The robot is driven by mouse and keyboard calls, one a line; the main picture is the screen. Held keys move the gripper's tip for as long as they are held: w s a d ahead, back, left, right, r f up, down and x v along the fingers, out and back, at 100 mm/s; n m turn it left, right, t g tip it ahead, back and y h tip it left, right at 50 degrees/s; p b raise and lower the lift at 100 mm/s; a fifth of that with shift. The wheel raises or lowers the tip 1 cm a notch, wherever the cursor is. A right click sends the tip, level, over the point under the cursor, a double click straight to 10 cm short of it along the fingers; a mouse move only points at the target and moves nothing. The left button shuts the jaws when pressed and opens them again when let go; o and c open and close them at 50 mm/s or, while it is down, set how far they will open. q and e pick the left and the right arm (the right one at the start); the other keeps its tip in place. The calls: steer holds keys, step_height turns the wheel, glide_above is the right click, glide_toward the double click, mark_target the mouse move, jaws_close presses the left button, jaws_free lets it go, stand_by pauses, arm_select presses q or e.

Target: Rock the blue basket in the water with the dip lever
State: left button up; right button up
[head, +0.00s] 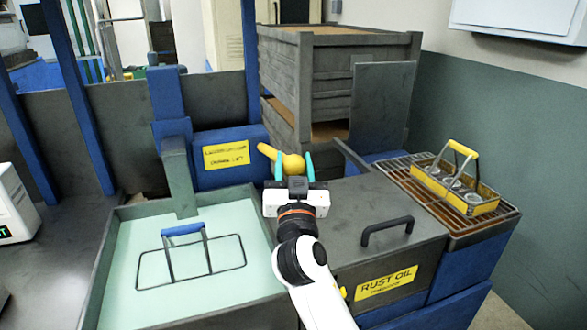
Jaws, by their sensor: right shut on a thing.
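The blue basket, a dark wire frame with a blue handle (182,230), sits in the pale green water (190,270) of the dip tank at the lower left. Its upper rim and handle show; its lower part is hidden under the water. The yellow dip lever (267,151) sticks out beside the blue lift housing behind the tank. My right gripper (292,166) is shut on the lever's rounded yellow end, with a teal finger on each side. My left gripper is not in view.
A closed grey lid with a black handle (388,231) covers the rust oil tank on the right. A yellow basket with rings (458,190) stands on a wire drain rack (405,172). Grey crates (335,85) are stacked behind. A blue post rises by the lift.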

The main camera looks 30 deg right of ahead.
steer(key=o, duration=1.3)
steer(key=shift+o, duration=0.2)
steer(key=b+v, duration=0.2)
steer(key=v, duration=0.5)
steer(key=shift+s+a+f, duration=0.1)
steer(key=shift+s, duration=0.05)
